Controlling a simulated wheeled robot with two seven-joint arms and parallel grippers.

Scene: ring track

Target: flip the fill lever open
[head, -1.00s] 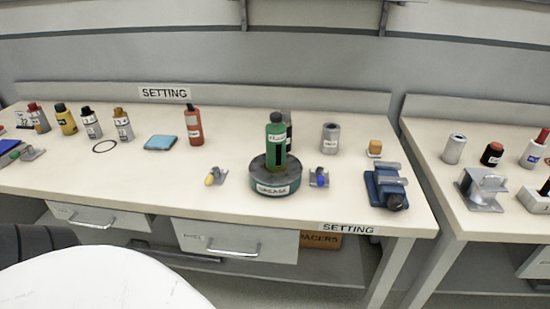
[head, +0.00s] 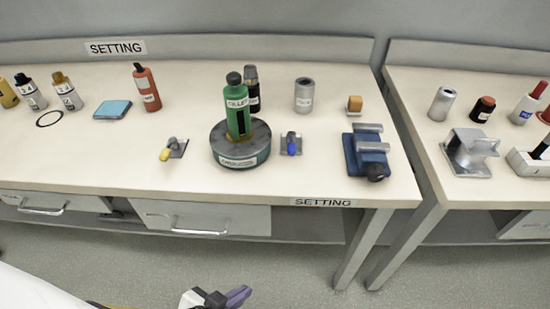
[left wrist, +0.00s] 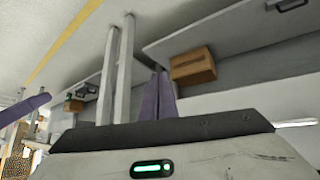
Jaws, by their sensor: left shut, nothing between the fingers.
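Two small levers on grey base plates stand on the bench in the head view. One with a yellow tip (head: 165,154) is left of a round grey-green unit (head: 240,160), and one with a blue tip (head: 291,147) is right of it. I cannot tell which is the fill lever. A green bottle (head: 238,108) stands upright on the round unit. My left gripper (head: 238,296) is low in front of the bench, well apart from both levers. Its purple fingers (left wrist: 158,97) are shut and empty in the left wrist view. My right gripper is not identifiable.
A blue clamp-like fixture (head: 367,152) stands right of the levers. A grey cylinder (head: 304,95), a red bottle (head: 146,87) and a blue pad (head: 113,109) stand further back. The bench front is mostly clear. A cardboard box (left wrist: 193,66) is under the bench.

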